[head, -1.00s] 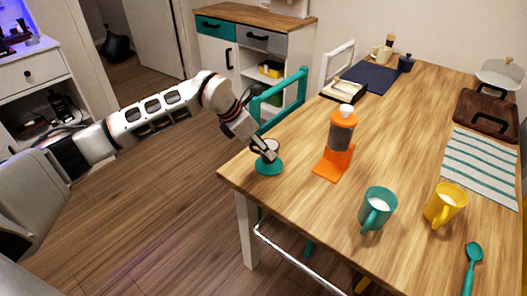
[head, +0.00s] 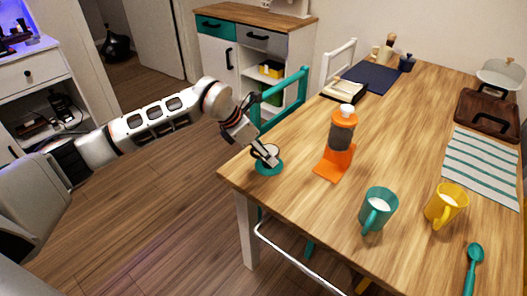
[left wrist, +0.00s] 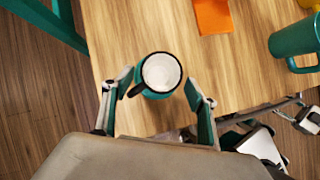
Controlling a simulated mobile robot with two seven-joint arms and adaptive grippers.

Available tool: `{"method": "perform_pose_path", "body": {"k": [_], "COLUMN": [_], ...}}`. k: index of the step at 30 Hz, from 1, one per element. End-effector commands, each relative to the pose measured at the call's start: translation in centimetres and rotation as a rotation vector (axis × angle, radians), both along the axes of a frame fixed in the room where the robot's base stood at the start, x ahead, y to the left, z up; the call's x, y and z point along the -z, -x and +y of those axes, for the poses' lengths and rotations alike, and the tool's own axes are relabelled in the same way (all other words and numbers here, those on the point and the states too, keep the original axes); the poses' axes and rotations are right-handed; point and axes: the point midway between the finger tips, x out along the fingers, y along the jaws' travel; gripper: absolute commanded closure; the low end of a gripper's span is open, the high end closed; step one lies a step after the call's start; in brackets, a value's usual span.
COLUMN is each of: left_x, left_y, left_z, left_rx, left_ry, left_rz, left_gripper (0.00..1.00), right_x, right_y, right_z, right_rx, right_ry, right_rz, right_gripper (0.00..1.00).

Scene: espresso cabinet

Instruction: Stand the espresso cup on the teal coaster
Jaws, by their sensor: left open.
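The espresso cup (head: 262,152) is small, with a dark rim and a pale inside. It stands upright on the round teal coaster (head: 268,171) near the table's left corner. In the left wrist view the cup (left wrist: 161,71) is seen from above, its dark handle pointing lower left. A little teal shows below it and most of the coaster is hidden. My left gripper (head: 269,158) is open around the cup, and the left wrist view (left wrist: 158,84) shows a finger on each side with gaps between.
An orange grinder-like device (head: 337,148) stands right of the coaster. A teal mug (head: 378,208) and a yellow mug (head: 446,205) stand farther right. A teal chair (head: 285,95) is behind the table corner. Bare wood lies between the coaster and the mugs.

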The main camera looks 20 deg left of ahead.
Motion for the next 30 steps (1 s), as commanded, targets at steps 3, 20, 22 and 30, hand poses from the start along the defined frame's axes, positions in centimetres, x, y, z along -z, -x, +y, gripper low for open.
{"method": "perform_pose_path", "body": {"k": [3, 20, 22, 30], "left_x": [-1.5, -9.7, -10.0, -10.2], "left_y": [0.4, 4.0, 4.2, 4.3], "left_z": [0.7, 4.1, 4.3, 4.4], "left_rx": [0.0, 0.0, -0.001, -0.001], "left_ry": [-0.002, -0.001, 0.0, -0.001], "left_rz": [-0.004, -0.002, -0.001, -0.001], "left_gripper": [0.42, 0.42, 0.42, 0.42], "right_x": [-0.5, -1.3, -1.1, -0.5], "right_y": [-0.3, -0.7, -0.5, 0.4], "right_z": [0.0, 0.3, 0.3, 0.3], "right_rx": [0.001, 0.0, 0.0, 0.001], "right_ry": [-0.001, -0.012, -0.013, -0.012], "right_rz": [-0.007, -0.014, -0.01, 0.008], "right_gripper": [0.6, 0.6, 0.6, 0.6]}}
